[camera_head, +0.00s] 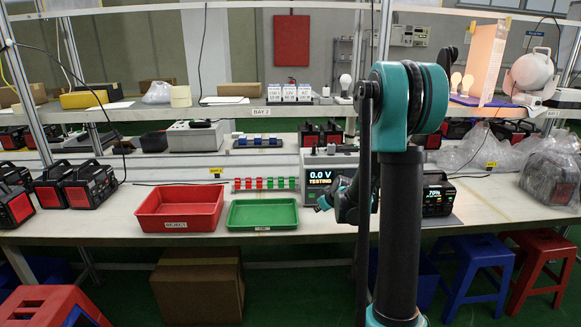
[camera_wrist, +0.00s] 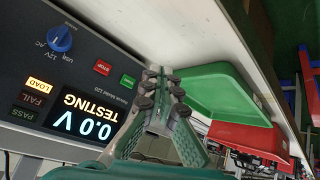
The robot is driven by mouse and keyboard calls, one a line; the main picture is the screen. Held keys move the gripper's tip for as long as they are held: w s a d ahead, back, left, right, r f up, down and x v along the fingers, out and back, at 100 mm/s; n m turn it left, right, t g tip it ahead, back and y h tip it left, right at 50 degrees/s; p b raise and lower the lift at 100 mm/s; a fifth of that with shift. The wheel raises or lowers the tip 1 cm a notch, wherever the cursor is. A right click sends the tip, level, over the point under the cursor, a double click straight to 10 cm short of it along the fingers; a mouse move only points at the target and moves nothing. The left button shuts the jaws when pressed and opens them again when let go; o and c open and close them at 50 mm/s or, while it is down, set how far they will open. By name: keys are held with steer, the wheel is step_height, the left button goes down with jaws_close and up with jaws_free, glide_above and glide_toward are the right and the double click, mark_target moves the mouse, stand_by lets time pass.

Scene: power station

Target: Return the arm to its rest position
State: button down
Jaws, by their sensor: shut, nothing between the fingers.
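My gripper (camera_wrist: 163,82) is shut and empty; its teal fingers meet in the wrist view. In the head view the gripper (camera_head: 324,203) is low over the bench, in front of the tester, partly hidden by my arm. The arm stands tall in the right middle of the head view. The grey tester (camera_head: 322,163) shows "0.0 V TESTING"; in the wrist view the tester panel (camera_wrist: 75,75) has its LOAD label lit, a blue knob and red and green buttons. The fingertips are beside the panel and appear apart from it. A power station (camera_head: 438,198) reading 70% stands right of my arm.
A red REJECT tray (camera_head: 180,208) and a green tray (camera_head: 262,214) lie left of the gripper. An upper shelf (camera_head: 230,113) crosses behind the arm. Wrapped units (camera_head: 552,170) crowd the right bench; blue (camera_head: 474,262) and red stools (camera_head: 540,262) stand in front.

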steer(key=s+d+f+m+g+h, duration=0.1)
steer(key=s+m+g, duration=0.1)
steer(key=s, duration=1.5)
steer(key=s+d+m+g+h, duration=0.1)
steer(key=s+m, duration=0.3)
steer(key=s, duration=1.4)
steer(key=shift+s+d+f+m+g+h, duration=0.2)
steer(key=shift+d+f+m+g+h, duration=0.2)
steer(key=shift+d+g, duration=0.15)
steer(key=shift+w, duration=0.1)
